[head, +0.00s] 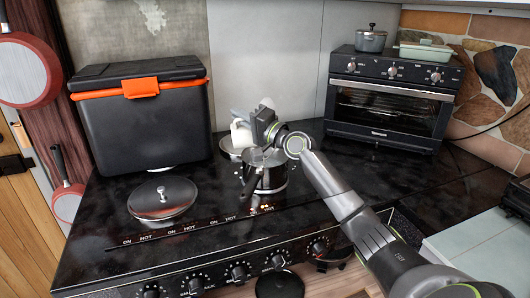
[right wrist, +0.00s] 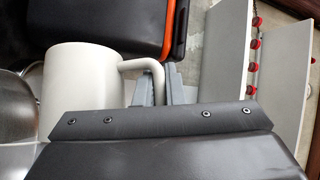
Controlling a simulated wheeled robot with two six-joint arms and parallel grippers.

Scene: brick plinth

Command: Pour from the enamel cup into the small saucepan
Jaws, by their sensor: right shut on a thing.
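The white enamel cup (head: 239,134) is above the stove, just behind and left of the small saucepan. In the right wrist view the cup (right wrist: 82,98) shows its plain side and its handle. My right gripper (head: 262,120) is shut on the cup's handle; its fingers (right wrist: 160,88) show there in the right wrist view. The small saucepan (head: 270,180) is shiny metal with a dark handle toward the front left. I cannot tell the cup's exact tilt or what is inside it. My left gripper is not in view.
Small pale bits (head: 264,208) lie on the stove in front of the saucepan. A lidded pan (head: 162,198) sits front left. A black cooler box with an orange latch (head: 150,120) stands back left, a toaster oven (head: 390,100) back right.

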